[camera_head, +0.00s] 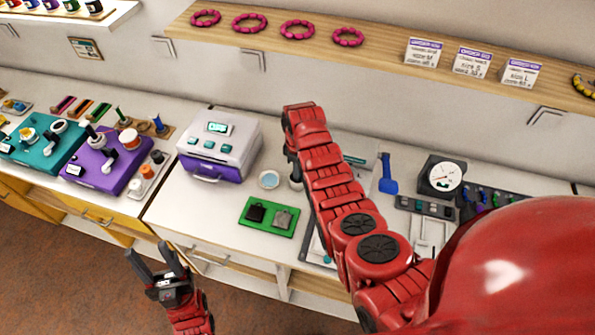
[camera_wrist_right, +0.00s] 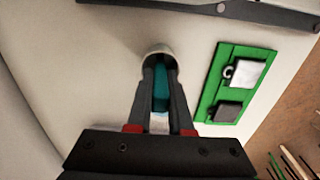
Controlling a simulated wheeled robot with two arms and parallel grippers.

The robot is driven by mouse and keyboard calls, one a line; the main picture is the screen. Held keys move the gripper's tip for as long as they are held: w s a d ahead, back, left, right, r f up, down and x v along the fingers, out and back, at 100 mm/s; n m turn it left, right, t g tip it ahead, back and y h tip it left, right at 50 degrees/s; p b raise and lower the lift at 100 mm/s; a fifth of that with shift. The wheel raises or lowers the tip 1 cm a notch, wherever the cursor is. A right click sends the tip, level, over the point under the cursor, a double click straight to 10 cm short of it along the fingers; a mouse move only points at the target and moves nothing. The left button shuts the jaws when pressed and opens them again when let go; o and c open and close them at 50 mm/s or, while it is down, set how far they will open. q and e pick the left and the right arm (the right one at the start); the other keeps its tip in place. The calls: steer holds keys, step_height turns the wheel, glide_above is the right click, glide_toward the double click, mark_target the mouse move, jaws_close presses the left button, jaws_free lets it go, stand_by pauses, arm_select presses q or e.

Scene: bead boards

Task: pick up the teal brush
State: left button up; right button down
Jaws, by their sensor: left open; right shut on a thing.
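The teal brush (camera_wrist_right: 160,88) shows in the right wrist view between the two fingers of my right gripper (camera_wrist_right: 160,78), which is shut on it. Just beyond the fingertips is the round rim of a pale cup (camera_wrist_right: 158,53); I cannot tell whether the brush is still inside it. In the head view my right arm hides the brush and most of the cup (camera_head: 295,182). My left gripper (camera_head: 150,250) is open and empty, in front of the counter at the lower left.
A green tray (camera_head: 255,222) with two small blocks lies close to the cup. A blue tool (camera_head: 387,175) and a dial gauge (camera_head: 442,178) are right of my right arm.

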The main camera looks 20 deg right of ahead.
steer(key=shift+r+b, duration=0.65)
steer(key=shift+r, duration=0.5)
step_height(320, 180, up, 4)
steer(key=shift+w+r+b, duration=0.1)
steer(key=shift+b, duration=0.7)
step_height(320, 180, up, 3)
steer(key=shift+r+p, duration=0.2)
steer(key=shift+p, duration=1)
